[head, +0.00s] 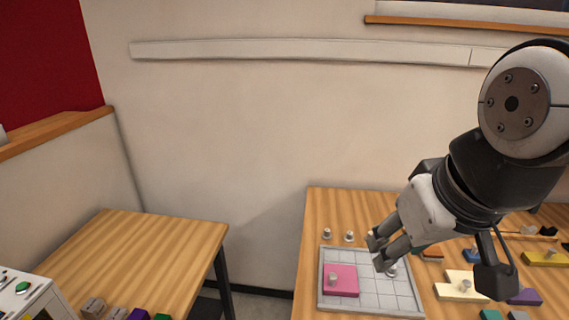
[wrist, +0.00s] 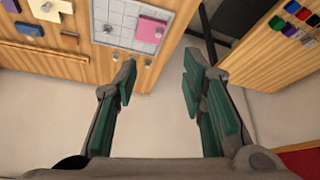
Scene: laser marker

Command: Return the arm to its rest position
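My gripper (head: 381,253) hangs over the right-hand table, above the right side of the gridded tray, in the head view. In the wrist view my gripper (wrist: 158,82) has its two green-padded fingers spread well apart, with nothing between them. The pink block (wrist: 150,30) and the tray (wrist: 107,50) also show at the top of the wrist view. My fingers hide part of the tray in the head view.
The right-hand table (head: 313,221) carries several small knobs and coloured blocks, including a yellow one (head: 545,258) and a cream one (head: 461,287). A left table (head: 140,248) stands apart across a floor gap. A white machine (head: 22,298) is at lower left. A wall rises behind.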

